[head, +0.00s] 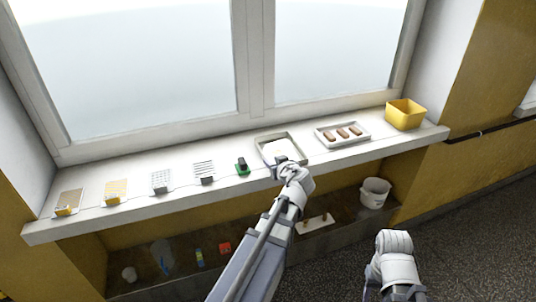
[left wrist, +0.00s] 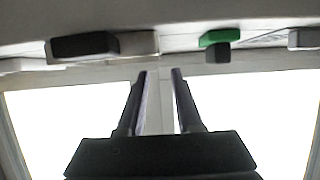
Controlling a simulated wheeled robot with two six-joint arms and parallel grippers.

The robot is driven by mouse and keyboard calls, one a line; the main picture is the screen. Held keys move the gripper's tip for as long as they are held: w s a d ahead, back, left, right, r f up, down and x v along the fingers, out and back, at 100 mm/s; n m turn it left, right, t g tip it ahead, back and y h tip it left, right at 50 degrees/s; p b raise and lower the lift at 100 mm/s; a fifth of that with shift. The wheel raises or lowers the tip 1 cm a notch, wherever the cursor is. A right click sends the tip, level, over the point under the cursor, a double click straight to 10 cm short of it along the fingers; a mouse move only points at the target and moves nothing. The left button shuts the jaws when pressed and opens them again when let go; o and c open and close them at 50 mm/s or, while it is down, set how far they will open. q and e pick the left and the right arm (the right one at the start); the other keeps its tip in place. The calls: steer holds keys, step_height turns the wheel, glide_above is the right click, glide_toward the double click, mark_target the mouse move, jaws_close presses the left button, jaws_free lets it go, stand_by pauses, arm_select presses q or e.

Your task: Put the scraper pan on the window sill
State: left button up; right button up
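A shallow grey pan (head: 262,155) with a white inside lies on the window sill (head: 135,208), right of the green block. I take it for the scraper pan, but its label cannot be read. My left gripper (head: 282,168) is at the pan's front edge, and its wrist hides part of that edge. In the left wrist view my two black fingers (left wrist: 160,75) stand apart with nothing seen between them. Beyond them, to the left, is a dark block with a pale end (left wrist: 85,46); I cannot tell what it belongs to. My right arm shows at bottom right, its fingers hidden.
A tray with three brown bars (head: 320,138) and a yellow bin (head: 405,113) stand to the right on the sill. A green block (head: 242,167) and several small mesh or flat pieces lie to the left. Below, a niche holds a white bucket (head: 375,193) and small items.

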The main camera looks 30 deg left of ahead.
arm_select(q)
steer(key=shift+p+v, duration=0.35)
steer(key=shift+v, duration=1.2)
steer(key=s+d+f+m+g+h, duration=0.3)
steer(key=s+d, duration=0.3)
steer(key=d, duration=0.3)
steer(key=s+d+f+m+g+h, duration=0.3)
steer(key=s+d+f+m, duration=0.3)
steer(key=d, duration=0.4)
steer(key=s+d+f+m+g+h, duration=0.3)
steer(key=s+d+f+m, duration=0.1)
steer(key=s+d, duration=0.4)
steer(key=shift+d+f+m, duration=0.25)
steer(key=shift+d+m, duration=0.15)
steer(key=shift+d, duration=0.45)
steer(key=shift+s, duration=0.1)
